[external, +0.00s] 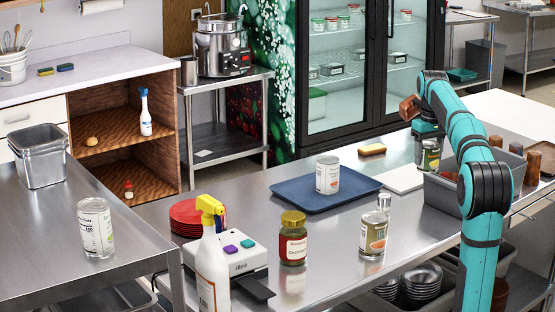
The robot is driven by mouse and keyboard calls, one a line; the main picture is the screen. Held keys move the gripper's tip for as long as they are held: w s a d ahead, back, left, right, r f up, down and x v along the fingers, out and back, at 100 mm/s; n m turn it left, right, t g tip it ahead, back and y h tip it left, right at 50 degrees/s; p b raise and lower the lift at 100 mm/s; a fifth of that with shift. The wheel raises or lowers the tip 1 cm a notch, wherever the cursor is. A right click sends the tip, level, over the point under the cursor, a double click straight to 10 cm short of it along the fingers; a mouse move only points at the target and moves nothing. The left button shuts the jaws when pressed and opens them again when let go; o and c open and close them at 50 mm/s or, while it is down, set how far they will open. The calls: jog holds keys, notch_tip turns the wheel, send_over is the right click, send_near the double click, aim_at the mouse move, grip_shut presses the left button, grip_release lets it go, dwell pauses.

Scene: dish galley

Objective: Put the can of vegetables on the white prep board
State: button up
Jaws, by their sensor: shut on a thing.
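My gripper (429,138) points down at the right, over the counter behind the grey bin. It is shut on a can with a green and dark label (430,157). The fingers are small here, and the exact grip on its top is hard to see. The white prep board (399,181) lies flat on the counter, just left of and in front of the held can. The visible part of the board is bare, and the bin side hides its right end. I cannot tell whether the can's base touches anything.
A grey bin (446,194) stands close at the right. A blue tray (283,197) with a pale can (327,175) lies left of the board. A sponge (372,149) is behind it.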

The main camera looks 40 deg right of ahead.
jog(key=w+d+r, duration=0.2)
jog(key=w+d, duration=0.6)
jog(key=w, duration=0.3)
send_near(408, 181)
jog(key=shift+n, duration=0.3)
jog(key=shift+f, duration=2.35)
jog(key=shift+f, duration=0.1)
jog(key=o, duration=1.2)
notch_tip(408, 181, up, 12)
jog(key=shift+a, duration=0.1)
